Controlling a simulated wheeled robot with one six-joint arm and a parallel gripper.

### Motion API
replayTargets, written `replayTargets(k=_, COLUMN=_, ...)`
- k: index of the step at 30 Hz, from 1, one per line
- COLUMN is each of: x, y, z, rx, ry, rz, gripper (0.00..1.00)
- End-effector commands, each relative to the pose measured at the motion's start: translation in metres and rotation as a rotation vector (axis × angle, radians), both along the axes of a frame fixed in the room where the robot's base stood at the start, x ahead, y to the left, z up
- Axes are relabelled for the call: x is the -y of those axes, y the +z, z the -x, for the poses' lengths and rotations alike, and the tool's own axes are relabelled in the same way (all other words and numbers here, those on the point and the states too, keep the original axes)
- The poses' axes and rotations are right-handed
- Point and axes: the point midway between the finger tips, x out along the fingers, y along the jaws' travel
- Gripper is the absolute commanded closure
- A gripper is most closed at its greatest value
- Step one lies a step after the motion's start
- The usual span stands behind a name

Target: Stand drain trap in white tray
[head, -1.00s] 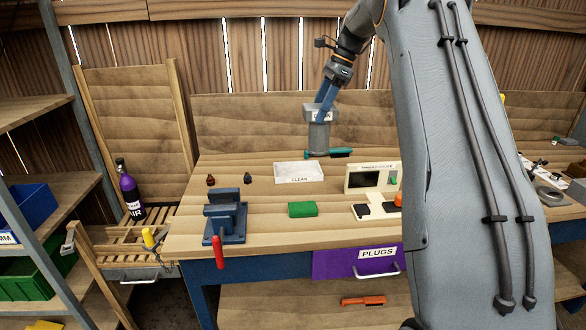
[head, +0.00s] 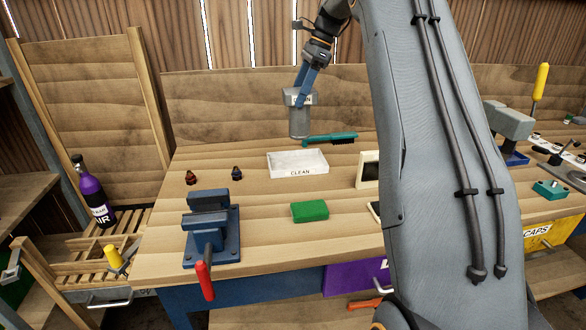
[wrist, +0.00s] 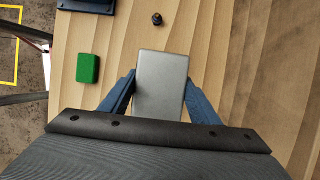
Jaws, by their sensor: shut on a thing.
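The drain trap (head: 299,120) is a grey cylinder with a square, labelled top. It hangs upright in my gripper (head: 302,88), whose blue fingers are shut on its top. In the head view it appears just above the back edge of the white tray (head: 285,173); its exact depth over the tray is hard to tell. The tray is marked CLEAN and looks empty. In the wrist view the trap's flat grey top (wrist: 161,75) sits between the two blue fingers (wrist: 160,88), and the tray cannot be seen.
A teal-handled brush (head: 325,139) lies behind the tray. Two small fittings, brown (head: 191,178) and black (head: 237,174), stand to its left. A green block (head: 310,210) and a blue vise (head: 211,235) are in front. Bare bench lies between them.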

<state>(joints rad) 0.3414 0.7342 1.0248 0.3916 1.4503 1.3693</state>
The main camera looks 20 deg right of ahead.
Motion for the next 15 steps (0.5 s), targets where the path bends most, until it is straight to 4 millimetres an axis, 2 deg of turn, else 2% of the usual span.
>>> replayTargets(k=1, x=0.000, y=-0.009, z=-0.003, rx=0.001, ry=0.001, rz=0.000, gripper=0.97)
replayTargets(k=8, x=-0.001, y=-0.025, z=-0.005, rx=-0.001, ry=0.000, rz=-0.001, gripper=0.97)
replayTargets(k=15, x=-0.001, y=-0.064, z=-0.004, rx=-0.001, ry=0.000, rz=0.000, gripper=0.97)
